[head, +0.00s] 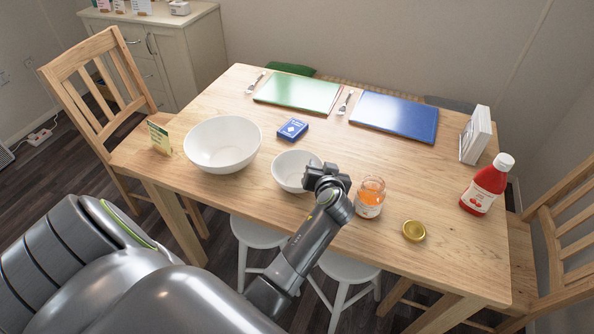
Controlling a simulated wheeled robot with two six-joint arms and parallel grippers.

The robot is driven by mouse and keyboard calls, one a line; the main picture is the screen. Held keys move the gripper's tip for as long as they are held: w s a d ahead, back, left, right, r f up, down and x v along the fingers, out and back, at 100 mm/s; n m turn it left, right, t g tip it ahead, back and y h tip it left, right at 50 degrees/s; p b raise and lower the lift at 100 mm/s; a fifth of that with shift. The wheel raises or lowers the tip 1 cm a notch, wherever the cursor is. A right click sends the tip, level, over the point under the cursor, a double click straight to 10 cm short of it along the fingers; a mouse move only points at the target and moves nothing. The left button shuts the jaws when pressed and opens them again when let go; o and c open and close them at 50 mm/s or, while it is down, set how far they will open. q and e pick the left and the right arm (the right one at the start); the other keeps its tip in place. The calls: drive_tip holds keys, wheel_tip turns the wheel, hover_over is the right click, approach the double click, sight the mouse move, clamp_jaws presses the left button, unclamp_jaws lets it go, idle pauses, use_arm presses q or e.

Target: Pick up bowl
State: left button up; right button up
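A large white bowl (222,144) stands upright on the left part of the wooden table. A smaller white bowl (289,171) stands upright to its right, near the table's front edge. Both look empty from here. My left gripper (322,172) is at the right side of the smaller bowl and covers part of its rim. I cannot tell whether it touches the bowl. The gripper's own body hides its fingertips, so I cannot tell whether it is open or shut. My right gripper is not in view.
An open glass jar (370,198) with orange contents stands close right of my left gripper. A gold lid (413,230) and a red sauce bottle (484,186) are farther right. A blue card box (292,129) lies behind the smaller bowl. The table's front right is mostly clear.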

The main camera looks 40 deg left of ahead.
use_arm(q)
drive_tip(key=shift+s, duration=0.15)
drive_tip(key=shift+s+d+r, duration=0.2)
drive_tip(key=shift+d, duration=0.05)
drive_tip(key=shift+d+r, duration=0.1)
drive_tip(key=shift+d, duration=0.05)
drive_tip(key=c, duration=0.5)
clamp_jaws()
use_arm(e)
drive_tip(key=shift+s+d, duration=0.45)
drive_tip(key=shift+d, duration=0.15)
